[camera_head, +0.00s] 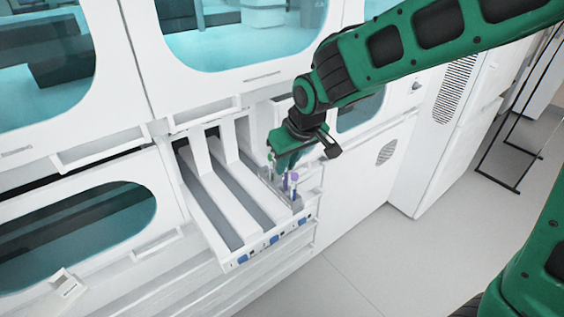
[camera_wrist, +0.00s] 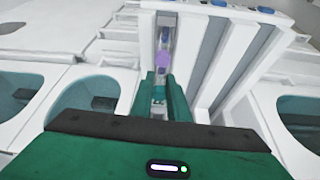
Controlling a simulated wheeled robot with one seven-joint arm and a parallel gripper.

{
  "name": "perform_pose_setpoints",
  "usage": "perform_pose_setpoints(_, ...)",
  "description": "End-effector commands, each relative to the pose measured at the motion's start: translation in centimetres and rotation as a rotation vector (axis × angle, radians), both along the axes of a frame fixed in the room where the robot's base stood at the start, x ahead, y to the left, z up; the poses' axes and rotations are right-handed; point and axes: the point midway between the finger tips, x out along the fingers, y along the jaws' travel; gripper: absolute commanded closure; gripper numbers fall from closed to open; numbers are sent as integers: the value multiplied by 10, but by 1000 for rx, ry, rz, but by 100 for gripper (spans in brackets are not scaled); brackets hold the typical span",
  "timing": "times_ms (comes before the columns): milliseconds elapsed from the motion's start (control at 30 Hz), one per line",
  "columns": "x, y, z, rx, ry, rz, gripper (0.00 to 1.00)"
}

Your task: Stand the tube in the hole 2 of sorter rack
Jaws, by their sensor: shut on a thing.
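The sorter rack (camera_head: 235,190) is a white pulled-out tray with long grey lanes and blue-marked labels on its front. It also shows in the wrist view (camera_wrist: 232,50). My gripper (camera_head: 284,163) is over the rack's right lane, pointing down, and is shut on a tube. In the wrist view my gripper's green fingers (camera_wrist: 160,86) are close together, with a purple cap (camera_wrist: 161,60) just beyond their tips. In the head view a purple tube (camera_head: 285,182) shows below the fingers. The held tube is mostly hidden, and I cannot tell which hole is under it.
The other lanes look empty. White cabinet walls with teal windows (camera_head: 243,35) stand behind; open floor (camera_head: 400,260) lies to the right.

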Motion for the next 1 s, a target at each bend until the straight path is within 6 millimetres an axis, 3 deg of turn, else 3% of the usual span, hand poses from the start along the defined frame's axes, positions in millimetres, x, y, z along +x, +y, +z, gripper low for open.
perform_pose_setpoints(1000, 0, 1, -14, 0, 1, 0, 100)
